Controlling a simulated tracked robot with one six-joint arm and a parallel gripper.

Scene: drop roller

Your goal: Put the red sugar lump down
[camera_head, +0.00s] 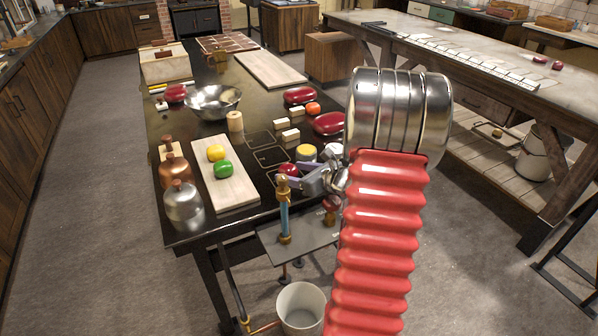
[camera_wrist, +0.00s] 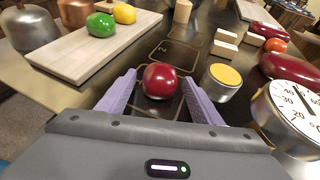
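The red sugar lump (camera_wrist: 159,81) looks like a smooth, round, glossy dark red ball. In the wrist view it sits between the purple fingertips of my gripper (camera_wrist: 160,84), with a narrow gap showing on each side. My gripper appears open around it, low over the dark table. In the head view the red lump (camera_head: 289,170) is at the tips of my gripper (camera_head: 290,181), near the table's front right part. An outlined square lies under or just behind it. The underside of the lump is hidden, so its contact with the table cannot be seen.
A yellow-topped tin (camera_wrist: 224,82) and a dial gauge (camera_wrist: 290,108) stand close on the right. An outlined square marked 2 (camera_wrist: 166,50) lies beyond. A pale board (camera_head: 228,180) with green and yellow lumps is to the left. A metal bowl (camera_head: 213,102) stands further back.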

